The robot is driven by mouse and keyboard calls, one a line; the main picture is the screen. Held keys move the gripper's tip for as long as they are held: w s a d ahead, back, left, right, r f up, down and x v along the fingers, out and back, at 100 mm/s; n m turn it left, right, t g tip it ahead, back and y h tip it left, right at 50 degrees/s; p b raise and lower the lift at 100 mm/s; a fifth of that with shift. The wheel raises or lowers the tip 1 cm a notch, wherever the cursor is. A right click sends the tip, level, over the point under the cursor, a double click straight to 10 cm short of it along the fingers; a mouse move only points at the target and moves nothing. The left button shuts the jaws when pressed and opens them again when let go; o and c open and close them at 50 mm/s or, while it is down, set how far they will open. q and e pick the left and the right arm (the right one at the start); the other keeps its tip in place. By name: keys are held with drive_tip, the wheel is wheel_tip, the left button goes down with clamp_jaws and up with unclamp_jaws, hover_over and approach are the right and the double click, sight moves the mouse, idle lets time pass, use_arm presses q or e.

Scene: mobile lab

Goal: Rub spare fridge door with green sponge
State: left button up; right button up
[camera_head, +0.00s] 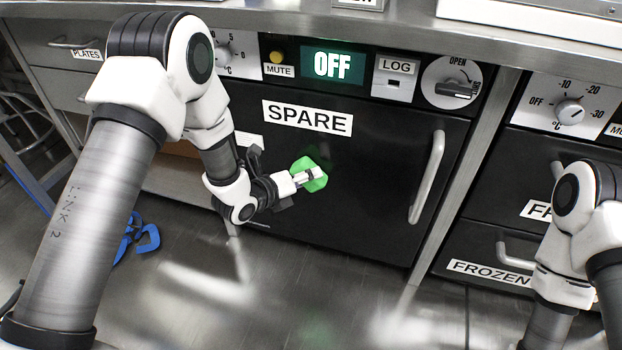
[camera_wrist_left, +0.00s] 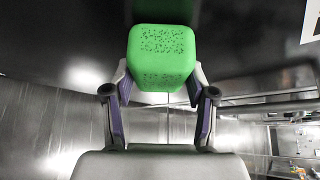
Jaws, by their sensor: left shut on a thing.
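The green sponge (camera_head: 311,174) is held in my left gripper (camera_head: 297,180), in front of the black spare fridge door (camera_head: 350,205). In the left wrist view the sponge (camera_wrist_left: 161,57) sits between the two fingers of my left gripper (camera_wrist_left: 160,90), which are shut on it. The sponge is at or very near the door's face; I cannot tell whether it touches. The door carries a SPARE label (camera_head: 307,118) and a vertical handle (camera_head: 427,178) on its right side, and it looks closed. My right arm shows at the lower right of the head view; its gripper is out of the picture.
A drawer labelled FROZEN (camera_head: 489,273) is at right. Blue items (camera_head: 139,240) lie on the floor at left. The counter edge overhangs above.

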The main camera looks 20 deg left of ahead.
use_arm(q)
drive_tip(key=s, duration=0.6)
idle(0.3)
drive_tip(key=shift+a, duration=0.1)
drive_tip(key=shift+s+p, duration=0.3)
drive_tip(key=shift+s, duration=1.2)
